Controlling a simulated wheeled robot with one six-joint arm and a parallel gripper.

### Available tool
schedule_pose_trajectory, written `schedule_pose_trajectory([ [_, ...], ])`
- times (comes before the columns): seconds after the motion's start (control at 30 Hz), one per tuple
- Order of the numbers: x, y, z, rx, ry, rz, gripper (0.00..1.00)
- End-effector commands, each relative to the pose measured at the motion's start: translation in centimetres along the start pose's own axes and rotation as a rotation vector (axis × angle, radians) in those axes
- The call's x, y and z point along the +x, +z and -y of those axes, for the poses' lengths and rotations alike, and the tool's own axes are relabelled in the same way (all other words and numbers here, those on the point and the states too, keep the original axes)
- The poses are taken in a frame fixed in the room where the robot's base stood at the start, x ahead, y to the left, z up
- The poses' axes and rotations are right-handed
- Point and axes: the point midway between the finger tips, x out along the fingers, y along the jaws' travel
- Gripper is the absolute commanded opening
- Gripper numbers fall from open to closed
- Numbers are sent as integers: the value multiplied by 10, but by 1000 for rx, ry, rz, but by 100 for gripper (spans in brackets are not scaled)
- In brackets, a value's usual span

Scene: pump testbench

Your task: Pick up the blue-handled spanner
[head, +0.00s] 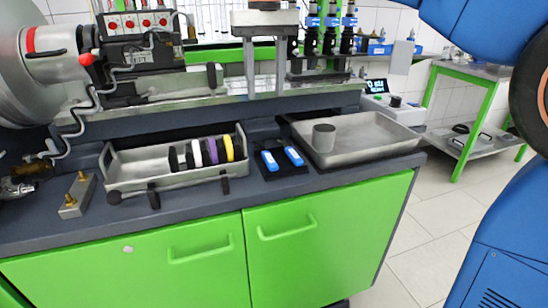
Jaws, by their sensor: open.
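Two small tools with blue and white tops (281,158) lie side by side on a black holder (284,173) on the bench top, near its front edge. They are too small in the head view to tell whether one is the blue-handled spanner. My gripper is out of view.
A metal tray (128,169) with black, white, purple and yellow discs stands left of the holder. A wider tray (370,140) with a grey cylinder (323,138) stands right of it. Green cabinet doors (200,265) front the bench. Floor (425,240) is free at right.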

Motion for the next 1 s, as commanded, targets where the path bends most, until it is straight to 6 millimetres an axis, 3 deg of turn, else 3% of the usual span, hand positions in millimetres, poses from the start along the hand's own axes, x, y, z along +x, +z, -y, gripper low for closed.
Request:
schedule_pose_trajectory([
  [0.6,102,0,-1,0,1,2,41],
  [1.0,134,-2,-3,0,1,2,41],
])
